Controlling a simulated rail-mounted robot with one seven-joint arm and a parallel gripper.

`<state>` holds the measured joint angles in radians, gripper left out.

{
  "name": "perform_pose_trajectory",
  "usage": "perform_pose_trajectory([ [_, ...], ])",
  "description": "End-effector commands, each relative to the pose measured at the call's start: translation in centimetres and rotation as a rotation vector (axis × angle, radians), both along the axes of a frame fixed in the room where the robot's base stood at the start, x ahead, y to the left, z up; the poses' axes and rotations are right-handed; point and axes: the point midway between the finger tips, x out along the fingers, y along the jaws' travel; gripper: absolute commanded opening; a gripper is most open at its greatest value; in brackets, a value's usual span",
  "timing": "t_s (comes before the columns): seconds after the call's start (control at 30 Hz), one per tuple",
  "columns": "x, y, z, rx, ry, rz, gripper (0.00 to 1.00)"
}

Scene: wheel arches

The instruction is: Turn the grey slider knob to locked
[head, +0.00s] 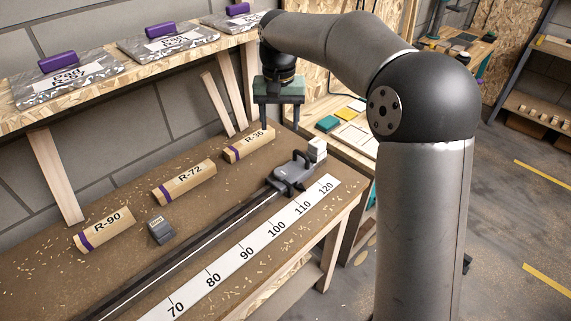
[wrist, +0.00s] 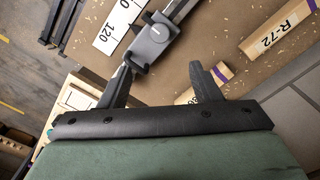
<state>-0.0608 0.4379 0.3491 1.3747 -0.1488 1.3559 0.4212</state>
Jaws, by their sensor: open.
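The grey slider (head: 292,174) sits on the dark rail (head: 200,240) near the 110 to 120 end of the white scale (head: 245,252). It has dark loop-like parts on top; which one is the knob, and its setting, I cannot tell. In the wrist view the slider (wrist: 151,42) lies beyond the fingertips, nearer the left finger. My gripper (head: 279,124) is open and empty, above the bench and behind the slider, its fingers pointing down. In the wrist view both fingers of my gripper (wrist: 162,76) are spread apart with nothing between them.
Wooden blocks R-36 (head: 248,145), R-72 (head: 184,182) and R-90 (head: 105,229) lie along the bench. A small grey block (head: 160,230) is near R-90. A white block (head: 317,150) stands at the rail's far end. A shelf (head: 130,70) with wrapped packs overhangs the back.

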Motion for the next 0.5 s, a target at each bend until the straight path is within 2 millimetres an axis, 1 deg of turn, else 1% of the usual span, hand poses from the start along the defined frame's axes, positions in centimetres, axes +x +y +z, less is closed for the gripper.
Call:
perform_pose_trajectory([
  [0.03,-0.1,-0.1,-0.9,-0.001,0.003,0.0,0.58],
  [0.5,-0.1,-0.1,-11.0,0.0,0.004,0.0,0.58],
])
